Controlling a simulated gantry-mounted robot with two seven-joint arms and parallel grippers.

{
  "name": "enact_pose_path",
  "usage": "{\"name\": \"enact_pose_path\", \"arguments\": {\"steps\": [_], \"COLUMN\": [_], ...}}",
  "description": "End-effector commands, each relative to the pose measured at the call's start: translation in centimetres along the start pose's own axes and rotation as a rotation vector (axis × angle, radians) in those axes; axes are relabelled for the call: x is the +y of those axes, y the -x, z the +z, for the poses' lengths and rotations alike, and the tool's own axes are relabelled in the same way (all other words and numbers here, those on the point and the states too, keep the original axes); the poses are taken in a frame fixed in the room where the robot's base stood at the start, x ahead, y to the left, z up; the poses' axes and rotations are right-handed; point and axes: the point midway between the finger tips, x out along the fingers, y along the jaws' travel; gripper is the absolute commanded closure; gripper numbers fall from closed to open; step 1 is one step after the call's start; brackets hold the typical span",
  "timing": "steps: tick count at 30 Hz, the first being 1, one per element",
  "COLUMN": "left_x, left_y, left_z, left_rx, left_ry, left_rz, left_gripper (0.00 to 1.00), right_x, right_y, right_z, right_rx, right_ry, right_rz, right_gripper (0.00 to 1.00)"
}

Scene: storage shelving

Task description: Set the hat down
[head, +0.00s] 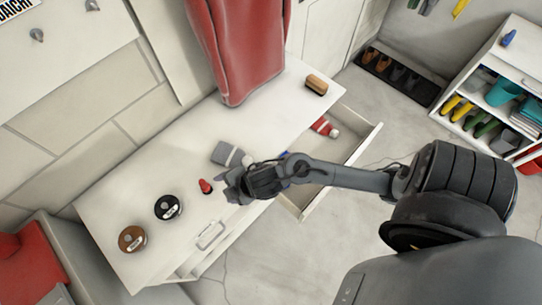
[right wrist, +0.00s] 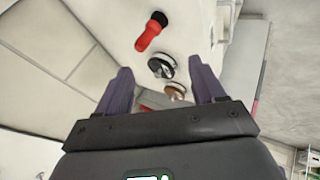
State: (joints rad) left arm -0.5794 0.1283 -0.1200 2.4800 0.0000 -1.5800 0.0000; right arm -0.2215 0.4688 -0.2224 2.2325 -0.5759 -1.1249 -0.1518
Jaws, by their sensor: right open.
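A soft grey piece with a pale band (head: 229,154), which looks like a knitted hat, lies on the white cabinet top (head: 146,192) near the middle. My right gripper (head: 232,186) is just in front of it, above the cabinet's front part, apart from it as far as I can tell. In the right wrist view its two fingers (right wrist: 166,72) are spread with nothing held between them. A similar red and white piece (head: 325,127) lies in the open drawer (head: 357,146); I cannot tell surely whether it is a hat. My left gripper is out of view.
A small red and black item (head: 205,186), a black tin (head: 168,207) and a brown tin (head: 132,239) stand on the cabinet left of the gripper. A brush (head: 316,85) and a red bag-like object (head: 238,50) are at the back. A shoe rack (head: 492,100) stands right.

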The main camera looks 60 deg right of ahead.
Motion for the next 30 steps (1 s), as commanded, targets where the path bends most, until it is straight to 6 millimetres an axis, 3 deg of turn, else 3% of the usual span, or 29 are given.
{"name": "enact_pose_path", "arguments": {"steps": [3, 6, 10, 15, 23, 30], "left_x": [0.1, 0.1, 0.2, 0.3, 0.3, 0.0], "left_y": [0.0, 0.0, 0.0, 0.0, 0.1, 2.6], "left_z": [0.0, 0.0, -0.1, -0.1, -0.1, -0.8], "left_rx": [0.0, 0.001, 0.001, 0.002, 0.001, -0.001], "left_ry": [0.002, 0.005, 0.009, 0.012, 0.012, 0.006], "left_rz": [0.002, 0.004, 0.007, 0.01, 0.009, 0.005], "left_gripper": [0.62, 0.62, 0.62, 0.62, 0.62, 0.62], "right_x": [-2.9, -5.2, -7.6, -8.8, -8.7, -7.2], "right_y": [3.0, 5.2, 7.4, 8.4, 8.4, 10.6], "right_z": [1.6, 3.5, 5.1, 5.8, 5.7, 4.8], "right_rx": [-0.122, -0.229, -0.326, -0.375, -0.375, -0.374], "right_ry": [-0.427, -0.709, -0.945, -1.052, -1.051, -1.049], "right_rz": [-0.024, -0.062, -0.107, -0.131, -0.131, -0.131], "right_gripper": [0.32, 0.32, 0.32, 0.32, 0.32, 0.32]}}
